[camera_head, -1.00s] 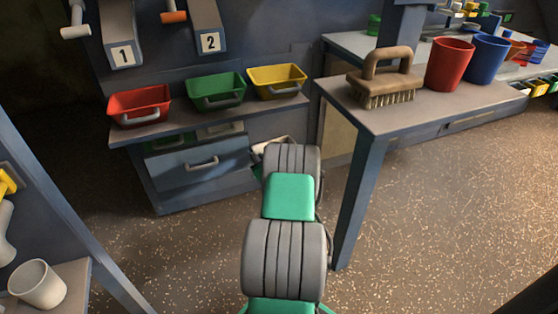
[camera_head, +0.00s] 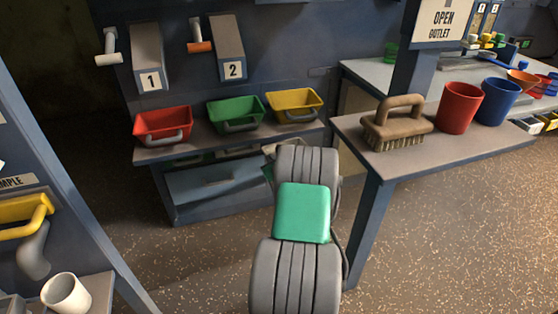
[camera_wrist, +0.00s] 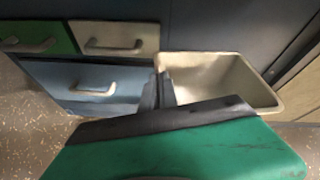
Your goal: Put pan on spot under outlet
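A cream pan (camera_wrist: 222,80) is at my gripper in the wrist view, its open top showing and its inside empty as far as I see. My gripper's two dark fingers (camera_wrist: 158,90) are close together at the pan's left wall, and its rim runs in between them. Only a small pale part of the pan (camera_head: 270,149) shows past my arm in the head view, in front of the cabinet. My gripper is hidden there. Two numbered chutes, 1 (camera_head: 149,60) and 2 (camera_head: 226,50), hang on the back wall. I cannot make out the spot.
Red (camera_head: 163,124), green (camera_head: 236,109) and yellow (camera_head: 294,103) bins stand on the cabinet shelf (camera_head: 190,145). A blue drawer (camera_wrist: 90,82) is below. A table at right holds a brush (camera_head: 397,125) and red and blue cups. A white cup (camera_head: 67,293) is at lower left.

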